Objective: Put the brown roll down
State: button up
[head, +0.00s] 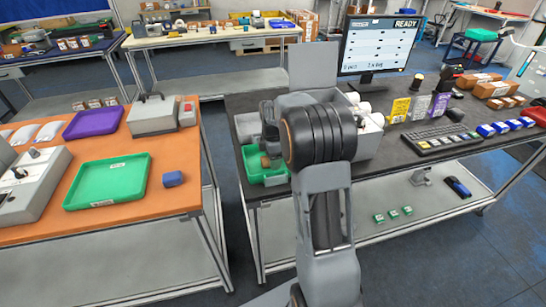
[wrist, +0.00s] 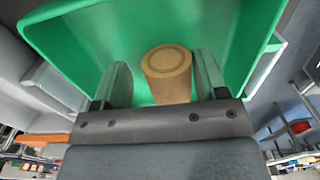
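The brown roll (wrist: 167,75) shows in the wrist view between the two fingers of my gripper (wrist: 165,82), end towards the camera. A gap shows between the roll and the left finger; the right finger is very near its side. I cannot tell whether it touches. My gripper is open around the roll, inside or just over the green bin (wrist: 80,45). In the head view the green bin (head: 252,166) stands at the left end of the dark table, with a small brown patch of the roll (head: 265,161) in it. My gripper (head: 268,135) is partly hidden by my arm.
A light grey box-like device (head: 366,144) stands right of the bin, partly behind my arm. A monitor (head: 383,45) and keyboard (head: 435,138) are further right. An orange table (head: 150,210) with a green tray (head: 110,180) stands at left, across a gap.

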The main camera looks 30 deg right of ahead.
jog(key=shift+o, duration=0.2)
notch_tip(320, 180, up, 12)
jog(key=s+a+f+m+t, duration=0.1)
jog(key=s+a+m, duration=0.5)
jog(key=s, duration=0.5)
jog(key=s+a+f+m+t, duration=0.2)
jog(key=s+a+m, duration=0.4)
jog(key=s+m, duration=0.3)
jog(key=shift+s+f+m+p, duration=0.2)
jog(key=shift+s+m+p, duration=0.2)
jog(key=shift+s, duration=0.5)
jog(key=shift+a, duration=0.1)
